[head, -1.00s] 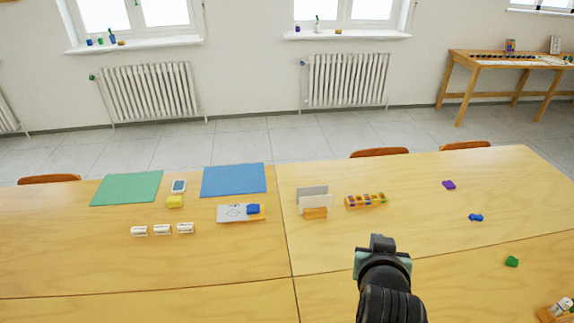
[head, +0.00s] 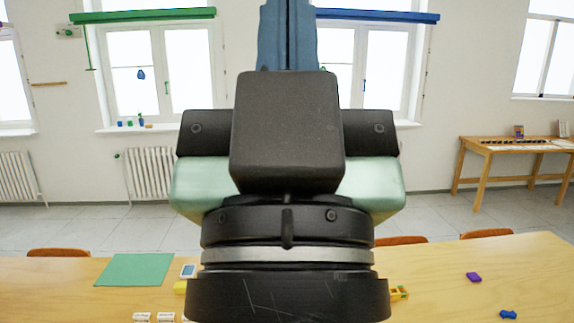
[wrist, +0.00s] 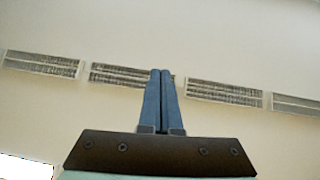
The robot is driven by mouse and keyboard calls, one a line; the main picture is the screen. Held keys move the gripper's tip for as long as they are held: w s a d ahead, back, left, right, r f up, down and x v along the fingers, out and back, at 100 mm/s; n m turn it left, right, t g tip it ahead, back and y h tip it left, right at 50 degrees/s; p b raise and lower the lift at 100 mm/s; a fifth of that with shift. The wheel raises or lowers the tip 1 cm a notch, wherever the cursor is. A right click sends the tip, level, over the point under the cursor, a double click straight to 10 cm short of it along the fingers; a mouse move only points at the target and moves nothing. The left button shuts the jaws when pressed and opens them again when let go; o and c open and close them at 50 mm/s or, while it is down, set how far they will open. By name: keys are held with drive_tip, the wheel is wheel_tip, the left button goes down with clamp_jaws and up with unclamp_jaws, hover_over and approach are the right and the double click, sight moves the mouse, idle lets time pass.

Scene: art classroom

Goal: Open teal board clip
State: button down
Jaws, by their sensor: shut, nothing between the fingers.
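My gripper (head: 287,32) stands upright, large and close in the middle of the head view. Its blue fingers point up and run to the top edge of that view. In the wrist view my gripper (wrist: 161,73) is shut, its two fingers side by side with nothing between them. I cannot make out a teal board clip in either current view. My gripper and wrist hide the middle of the table, where the clipped drawing lay in the earlier head view.
The table (head: 440,290) lies low in the head view, with a green mat (head: 135,269), white blocks (head: 141,317), a purple piece (head: 473,277) and a blue piece (head: 508,314). Windows and radiators (head: 150,174) stand behind. Several grilles (wrist: 224,93) line the surface in the wrist view.

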drive_tip(key=shift+w+f, duration=0.1)
idle(0.3)
drive_tip(key=w+d+f+g+h+b, duration=0.15)
drive_tip(key=w+d+f+g, duration=0.3)
drive_tip(key=f, duration=0.45)
drive_tip(key=w+d+f+g+h, duration=0.25)
drive_tip(key=w+f, duration=0.35)
drive_tip(key=f, duration=0.4)
drive_tip(key=d+f+g+b, duration=0.1)
drive_tip(key=d+f+g, duration=0.3)
drive_tip(key=f, duration=0.5)
drive_tip(key=d+f+g, duration=0.3)
drive_tip(key=f, duration=0.7)
drive_tip(key=s+d+f+g+y+b, duration=0.1)
drive_tip(key=s+d+f+g, duration=0.2)
drive_tip(key=f, duration=0.6)
drive_tip(key=s+d+f+g, duration=0.1)
drive_tip(key=s+f+g, duration=0.4)
drive_tip(key=f, duration=0.4)
drive_tip(key=s+f+g+y+b, duration=0.1)
drive_tip(key=s+f+g+y, duration=0.2)
drive_tip(key=s+f, duration=1.1)
drive_tip(key=s+g, duration=0.2)
drive_tip(key=s, duration=0.1)
drive_tip(key=shift+s+a+f+n, duration=0.2)
drive_tip(key=shift+s+a+n, duration=0.1)
drive_tip(key=shift+a, duration=0.1)
